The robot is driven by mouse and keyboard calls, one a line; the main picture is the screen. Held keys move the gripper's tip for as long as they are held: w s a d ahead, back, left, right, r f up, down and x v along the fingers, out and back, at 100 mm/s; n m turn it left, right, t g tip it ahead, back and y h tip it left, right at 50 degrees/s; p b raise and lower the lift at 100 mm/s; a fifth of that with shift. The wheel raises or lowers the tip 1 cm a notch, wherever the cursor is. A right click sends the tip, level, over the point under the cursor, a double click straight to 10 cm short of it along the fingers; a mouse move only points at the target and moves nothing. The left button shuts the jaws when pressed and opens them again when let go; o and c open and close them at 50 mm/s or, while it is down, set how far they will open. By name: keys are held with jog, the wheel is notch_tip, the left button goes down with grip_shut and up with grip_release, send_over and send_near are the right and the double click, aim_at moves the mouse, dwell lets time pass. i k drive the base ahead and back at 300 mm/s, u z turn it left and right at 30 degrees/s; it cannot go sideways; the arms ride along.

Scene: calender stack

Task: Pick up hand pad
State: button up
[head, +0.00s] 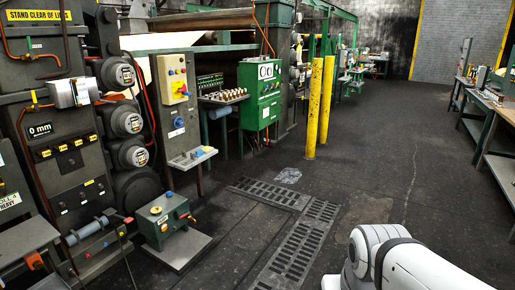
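I cannot surely make out a hand pad. A small pale shelf (185,163) below the yellow control box (172,80) carries a small blue and light item (205,150), too small to name. My gripper is not in view; only white links of my arm show at the bottom right, well apart from the shelf.
Calender machinery with round gauges (118,73) fills the left. A green box (170,220) stands on a low plate. A green control cabinet (260,93) and yellow posts (314,108) stand behind. Floor grating (295,250) lies ahead. Workbenches (495,108) line the right; the middle floor is clear.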

aim_at(198, 153)
jog(key=z, duration=0.05)
jog(key=i, duration=3.5)
jog(key=u, duration=0.7)
jog(key=i, duration=1.9)
jog(key=u, duration=0.65)
jog(key=i, duration=0.75)
jog(key=u, duration=0.1)
jog(key=k, duration=0.85)
jog(key=u, duration=0.2)
jog(key=i, duration=0.85)
jog(key=z, duration=0.1)
